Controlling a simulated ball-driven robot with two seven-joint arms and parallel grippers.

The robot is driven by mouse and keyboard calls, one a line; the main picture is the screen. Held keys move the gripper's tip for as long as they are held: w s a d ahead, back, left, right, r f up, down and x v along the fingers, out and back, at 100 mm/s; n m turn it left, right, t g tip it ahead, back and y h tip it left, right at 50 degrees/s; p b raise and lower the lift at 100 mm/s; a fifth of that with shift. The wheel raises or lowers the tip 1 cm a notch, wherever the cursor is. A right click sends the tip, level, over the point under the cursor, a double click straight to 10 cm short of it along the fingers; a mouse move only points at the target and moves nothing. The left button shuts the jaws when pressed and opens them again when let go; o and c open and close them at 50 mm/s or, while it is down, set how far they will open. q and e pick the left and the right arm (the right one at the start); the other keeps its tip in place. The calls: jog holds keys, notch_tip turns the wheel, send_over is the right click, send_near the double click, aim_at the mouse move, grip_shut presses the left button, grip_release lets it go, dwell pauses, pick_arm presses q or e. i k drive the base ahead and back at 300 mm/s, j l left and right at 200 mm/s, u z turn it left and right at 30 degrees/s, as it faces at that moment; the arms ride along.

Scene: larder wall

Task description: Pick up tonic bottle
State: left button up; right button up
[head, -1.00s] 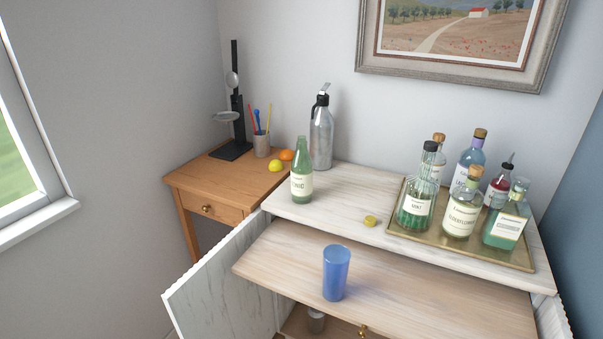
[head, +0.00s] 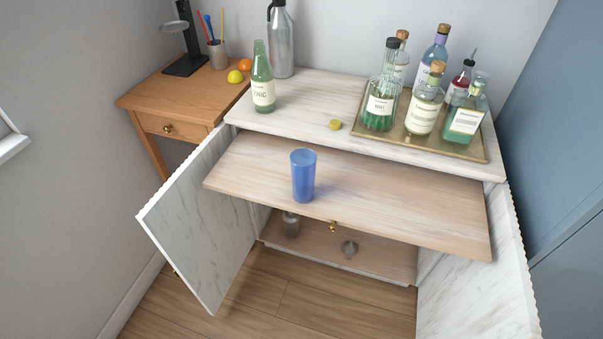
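The tonic bottle (head: 263,80) is green glass with a cream label. It stands upright and open-topped on the left part of the white marble-look cabinet top (head: 300,113). Neither of my grippers is in the head view, and nothing touches the bottle.
A blue tumbler (head: 303,176) stands on the pulled-out wooden shelf (head: 400,200). A brass tray (head: 440,147) holds several bottles at right. A silver siphon (head: 281,40) stands behind the tonic bottle. The open left door (head: 195,225) juts forward. A side table (head: 150,97) holds fruit.

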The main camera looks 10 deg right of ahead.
aim_at(262, 77)
jog(key=i+j+u, duration=0.25)
jog(key=u, duration=0.15)
jog(key=i+j+u, duration=0.25)
jog(key=u, duration=0.15)
jog(key=i, duration=0.1)
